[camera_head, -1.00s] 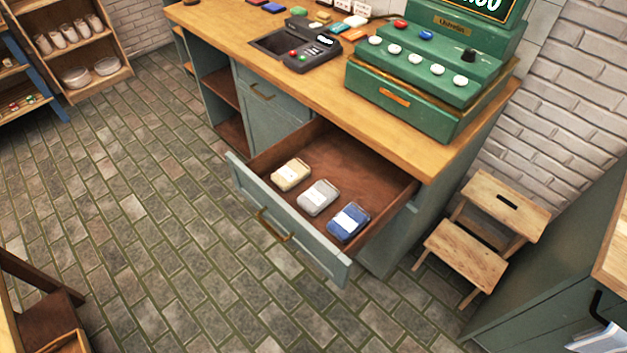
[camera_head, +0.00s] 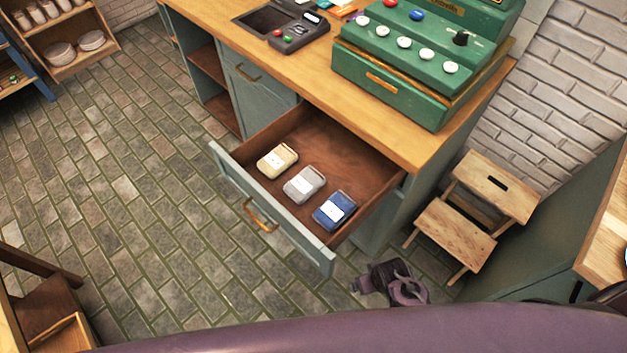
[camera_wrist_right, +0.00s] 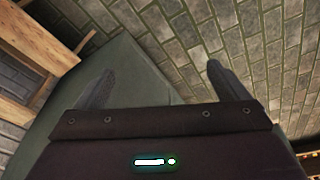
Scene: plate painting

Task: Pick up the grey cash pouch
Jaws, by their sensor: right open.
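The grey cash pouch (camera_head: 304,185) lies flat with a white label in the open drawer (camera_head: 345,160) under the counter. A cream pouch (camera_head: 277,161) lies to its left and a blue pouch (camera_head: 335,210) to its right, in one row near the drawer front. In the right wrist view my right gripper (camera_wrist_right: 160,82) is open, its two fingers wide apart with nothing between them. The pouches do not show in that view. A purple part of my arm shows at the bottom of the head view, apart from the drawer. My left gripper is not in view.
A green cash register (camera_head: 420,60) and a dark card terminal (camera_head: 300,35) stand on the wooden counter. A wooden step stool (camera_head: 470,215) stands right of the drawer. The brick-patterned floor (camera_head: 130,200) left of the drawer is clear.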

